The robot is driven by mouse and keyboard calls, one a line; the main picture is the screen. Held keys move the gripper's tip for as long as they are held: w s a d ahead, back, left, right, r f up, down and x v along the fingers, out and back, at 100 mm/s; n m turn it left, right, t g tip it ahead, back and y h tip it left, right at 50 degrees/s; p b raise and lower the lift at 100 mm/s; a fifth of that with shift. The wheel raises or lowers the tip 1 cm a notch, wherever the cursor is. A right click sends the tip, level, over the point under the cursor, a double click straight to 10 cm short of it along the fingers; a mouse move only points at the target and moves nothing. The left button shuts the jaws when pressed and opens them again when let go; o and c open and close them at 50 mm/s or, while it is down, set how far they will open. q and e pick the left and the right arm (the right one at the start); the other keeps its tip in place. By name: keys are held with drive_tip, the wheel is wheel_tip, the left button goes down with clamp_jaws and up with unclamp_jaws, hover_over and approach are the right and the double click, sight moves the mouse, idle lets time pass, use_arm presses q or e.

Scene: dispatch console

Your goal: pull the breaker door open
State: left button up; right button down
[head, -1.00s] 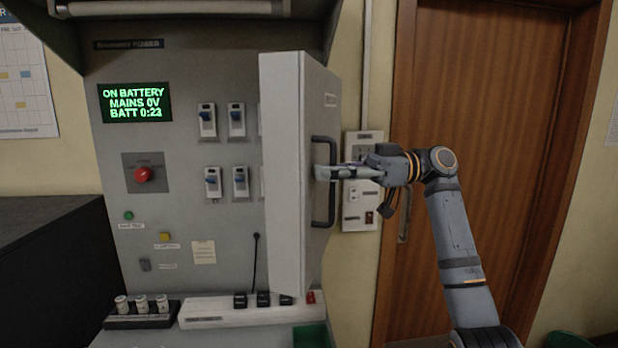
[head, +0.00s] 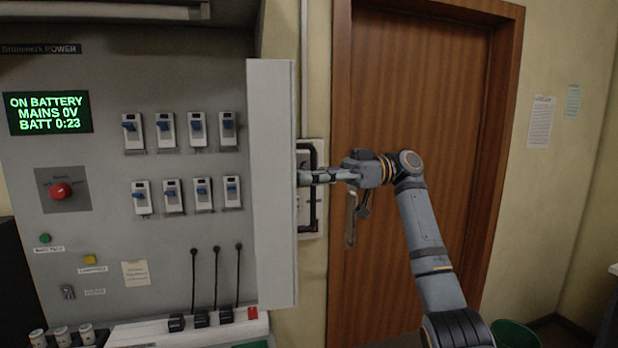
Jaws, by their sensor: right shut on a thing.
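The breaker door (head: 272,185) is a tall pale grey panel, swung out and seen nearly edge-on at the right side of the grey console. Its black handle (head: 313,218) is on the door's right-hand face. My right gripper (head: 308,178) is shut on the handle at about mid-height. Two rows of breakers with blue switches (head: 197,130) are uncovered to the left of the door. My left gripper is not in view.
The console (head: 105,225) carries a green display (head: 48,113) and a red knob (head: 61,191). Several black plugs (head: 200,318) sit on a white strip below. A brown wooden door (head: 415,100) stands behind my right arm. A green bin (head: 515,335) is at the lower right.

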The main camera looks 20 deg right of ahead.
drive_tip(key=c, duration=1.7)
unclamp_jaws()
drive_tip(key=d, duration=1.2)
drive_tip(key=shift+s, duration=0.25)
